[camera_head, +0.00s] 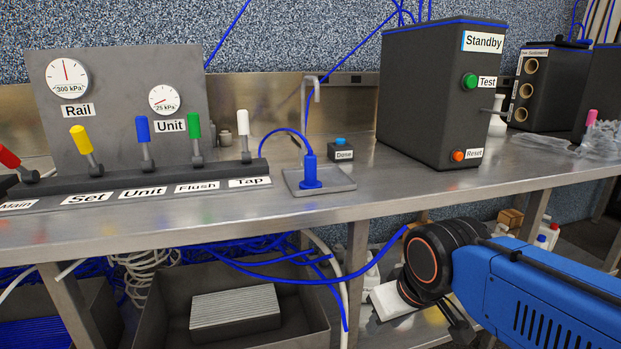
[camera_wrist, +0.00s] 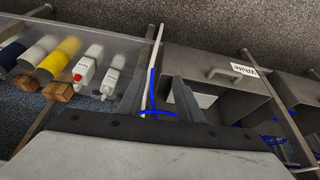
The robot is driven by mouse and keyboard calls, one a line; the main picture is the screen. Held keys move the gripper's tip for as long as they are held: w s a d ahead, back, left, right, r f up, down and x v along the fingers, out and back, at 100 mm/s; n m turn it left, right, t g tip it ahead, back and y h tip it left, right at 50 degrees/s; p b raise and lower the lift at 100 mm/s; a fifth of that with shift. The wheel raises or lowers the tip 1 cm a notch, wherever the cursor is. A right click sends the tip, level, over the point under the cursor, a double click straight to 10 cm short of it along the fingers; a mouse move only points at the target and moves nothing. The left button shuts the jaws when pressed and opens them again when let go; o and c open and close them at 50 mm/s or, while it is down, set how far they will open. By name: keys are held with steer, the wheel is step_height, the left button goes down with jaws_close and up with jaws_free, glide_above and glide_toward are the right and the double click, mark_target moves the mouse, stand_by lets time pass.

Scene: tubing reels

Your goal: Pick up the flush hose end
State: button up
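A blue hose end (camera_head: 310,172) with a wide base stands upright in a small metal tray (camera_head: 335,185) under the tap spout, on the bench. I cannot tell for sure that this is the flush hose end. My gripper (camera_wrist: 153,92) shows two dark fingers standing apart in the wrist view, below bench level. A blue hose (camera_wrist: 157,114) crosses between them in the picture; its depth is unclear. The standing hose end is not seen in the wrist view.
The steel bench (camera_head: 245,215) and its front leg (camera_head: 357,265) lie left of my arm. Below are a grey bin (camera_head: 160,315), loose blue hoses and a white pipe (camera_wrist: 151,65). Bottles (camera_wrist: 85,68) stand on a low shelf. A Standby box (camera_head: 425,100) stands on the bench.

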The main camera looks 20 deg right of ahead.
steer(key=shift+o, duration=1)
steer(key=w+a+r+n+g, duration=0.1)
steer(key=w+r+n, duration=0.4)
steer(key=w+r, duration=0.3)
steer(key=w+r+n+g, duration=0.1)
steer(key=w+r+n, duration=0.5)
steer(key=r, duration=1)
steer(key=w, duration=0.3)
steer(key=shift+a, duration=0.4)
step_height(320, 180, up, 14)
steer(key=n+g, duration=0.3)
steer(key=n, duration=0.9)
glide_above(310, 155)
step_height(310, 155, down, 12)
steer(key=shift+f, duration=0.1)
steer(key=shift+s+a+f, duration=0.1)
steer(key=shift+f, duration=1.25)
steer(key=shift+s+f, duration=0.1)
steer(key=shift+f, duration=1.2)
jaws_close()
